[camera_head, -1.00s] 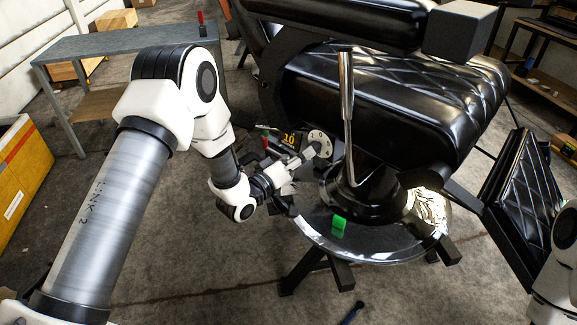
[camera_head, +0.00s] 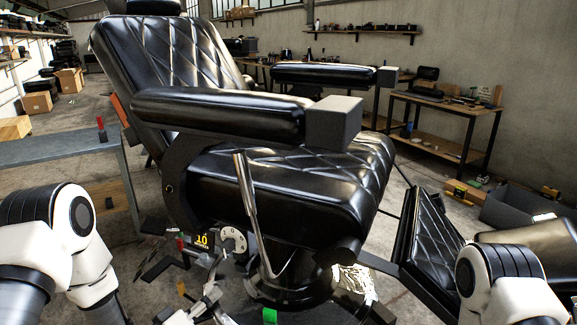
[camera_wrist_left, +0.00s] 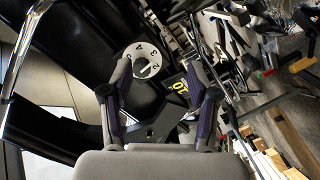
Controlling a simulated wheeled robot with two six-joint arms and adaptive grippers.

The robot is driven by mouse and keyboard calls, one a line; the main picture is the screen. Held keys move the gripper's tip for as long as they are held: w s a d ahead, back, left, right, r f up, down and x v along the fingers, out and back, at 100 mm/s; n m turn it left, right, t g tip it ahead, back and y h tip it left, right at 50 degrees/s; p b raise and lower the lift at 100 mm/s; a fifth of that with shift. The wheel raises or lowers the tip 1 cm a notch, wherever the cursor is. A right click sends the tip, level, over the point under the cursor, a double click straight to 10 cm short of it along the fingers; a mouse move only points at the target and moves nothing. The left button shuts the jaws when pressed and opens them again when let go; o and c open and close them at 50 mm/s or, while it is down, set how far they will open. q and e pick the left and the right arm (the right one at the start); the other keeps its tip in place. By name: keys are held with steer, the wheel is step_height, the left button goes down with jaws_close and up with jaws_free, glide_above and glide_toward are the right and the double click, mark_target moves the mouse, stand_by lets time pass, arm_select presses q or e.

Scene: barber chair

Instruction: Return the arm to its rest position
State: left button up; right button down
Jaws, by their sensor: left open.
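My left arm (camera_head: 50,240) comes in from the lower left. Its gripper (camera_head: 212,285) is low beside the chair's base, partly cut off by the bottom edge. In the left wrist view the gripper (camera_wrist_left: 157,80) is open, with two dark fingers apart and nothing held between them. A white numbered dial (camera_head: 233,240) is on the near side of the chair, beyond the fingers; it also shows in the left wrist view (camera_wrist_left: 145,62). My right arm (camera_head: 500,270) shows at the lower right; its gripper is out of view.
The black barber chair (camera_head: 270,185) fills the middle, with a metal lever (camera_head: 246,200) and a footrest (camera_head: 430,240). A black block marked 10 (camera_head: 202,241) is beside the dial. A grey table (camera_head: 60,150) stands left. A green piece (camera_head: 270,316) is low at the base.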

arm_select(q)
steer(key=s+f+m+g+y, duration=0.2)
steer(key=s+f+g+y, duration=0.3)
steer(key=s+f+g, duration=1.15)
steer(key=s+a+f+m+t+y+p, duration=0.1)
steer(key=s+a+f+m+p, duration=0.15)
steer(key=s, duration=1.35)
step_height(320, 180, up, 12)
steer(key=p, duration=1.2)
steer(key=shift+m, duration=0.35)
steer(key=shift+w, duration=0.15)
